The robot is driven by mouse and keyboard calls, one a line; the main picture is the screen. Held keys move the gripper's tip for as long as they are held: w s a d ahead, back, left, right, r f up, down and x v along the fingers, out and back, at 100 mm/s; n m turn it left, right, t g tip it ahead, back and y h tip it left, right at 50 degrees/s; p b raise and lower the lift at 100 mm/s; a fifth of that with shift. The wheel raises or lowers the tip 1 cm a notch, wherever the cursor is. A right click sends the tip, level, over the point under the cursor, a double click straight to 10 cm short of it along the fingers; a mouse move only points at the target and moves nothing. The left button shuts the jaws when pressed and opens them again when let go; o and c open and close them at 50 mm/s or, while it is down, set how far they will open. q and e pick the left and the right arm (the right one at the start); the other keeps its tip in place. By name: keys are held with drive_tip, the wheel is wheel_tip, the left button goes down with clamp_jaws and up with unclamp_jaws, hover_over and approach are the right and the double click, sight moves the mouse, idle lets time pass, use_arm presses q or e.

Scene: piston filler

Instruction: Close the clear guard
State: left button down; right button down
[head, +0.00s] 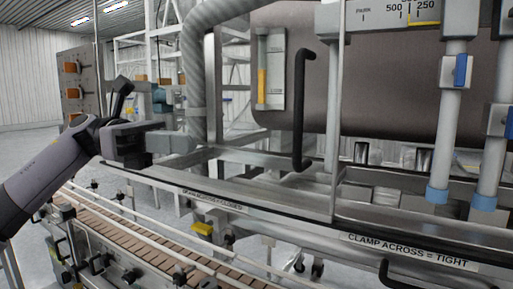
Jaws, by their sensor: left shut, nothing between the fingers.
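The clear guard is see-through, so its pane is hard to make out in the head view. A tall black bar handle (298,110) stands upright at the middle, in front of the brown tank. A thin upright grey edge (336,110) right of the handle looks like part of the guard frame. I cannot tell how far the guard stands open. My left gripper (190,144) is shut and empty, left of the handle and apart from it, close to the thick grey hose and the machine's left end. My right gripper is not in view.
A slatted conveyor (150,243) with side rails runs along the front below. A labelled rail (410,250) crosses the front of the machine. Filler cylinders with blue collars (437,195) stand at right. A thick grey hose (194,80) hangs near my left gripper.

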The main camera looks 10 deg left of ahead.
sight(270, 151)
use_arm(q)
drive_tip(key=s+d+p, duration=0.1)
drive_tip(key=d, duration=0.7)
drive_tip(key=s+d+p, duration=0.1)
drive_tip(key=d, duration=0.4)
drive_tip(key=shift+s+r+p, duration=0.1)
drive_tip(key=shift+s+p, duration=0.25)
drive_tip(key=shift+s+d, duration=0.1)
drive_tip(key=shift+d, duration=0.25)
drive_tip(key=shift+d, duration=0.15)
